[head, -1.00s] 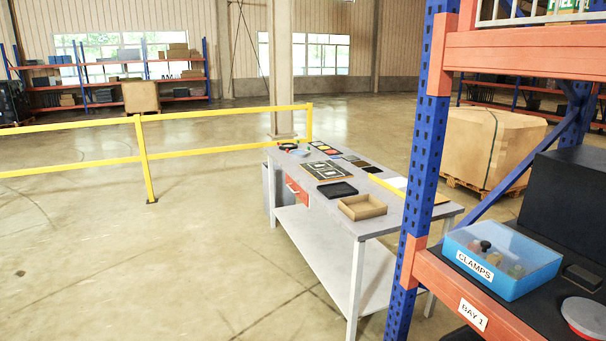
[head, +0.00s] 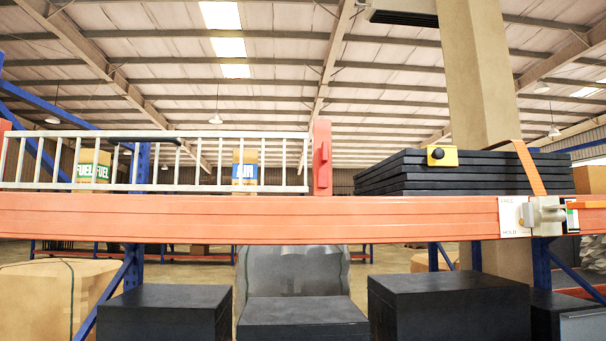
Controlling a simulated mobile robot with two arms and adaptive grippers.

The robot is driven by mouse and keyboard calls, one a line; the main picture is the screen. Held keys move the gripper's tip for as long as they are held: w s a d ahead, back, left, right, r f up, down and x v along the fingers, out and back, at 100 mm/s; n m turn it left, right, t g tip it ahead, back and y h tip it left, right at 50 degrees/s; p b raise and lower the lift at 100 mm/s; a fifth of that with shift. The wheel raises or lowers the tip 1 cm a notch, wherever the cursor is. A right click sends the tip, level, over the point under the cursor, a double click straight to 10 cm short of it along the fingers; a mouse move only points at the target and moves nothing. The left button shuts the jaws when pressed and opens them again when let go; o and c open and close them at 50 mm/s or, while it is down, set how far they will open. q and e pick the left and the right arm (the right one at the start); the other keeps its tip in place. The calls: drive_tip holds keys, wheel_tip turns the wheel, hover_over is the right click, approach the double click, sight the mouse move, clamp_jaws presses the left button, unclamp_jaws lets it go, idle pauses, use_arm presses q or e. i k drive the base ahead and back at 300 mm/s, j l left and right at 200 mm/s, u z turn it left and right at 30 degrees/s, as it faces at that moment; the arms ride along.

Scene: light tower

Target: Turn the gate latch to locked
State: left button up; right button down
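A white barred gate (head: 210,184) stands along the top of the orange shelf beam, upright and spanning the left half of the head view. The gate's right end is close against the red piece. A dark horizontal bar (head: 144,140) lies along the gate's top rail. Neither of my grippers is in view.
Behind the gate are FUEL boxes (head: 92,166) and an AIR box (head: 245,170). Right of it lies a stack of black sheets (head: 430,178) with a yellow black-knobbed piece (head: 441,156) and an orange strap. A grey ratchet (head: 546,215) sits by a FREE/HOLD plate. Black boxes (head: 165,312) sit below the beam (head: 300,215).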

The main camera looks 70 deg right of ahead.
sight(323, 179)
drive_tip(key=z, duration=2.3)
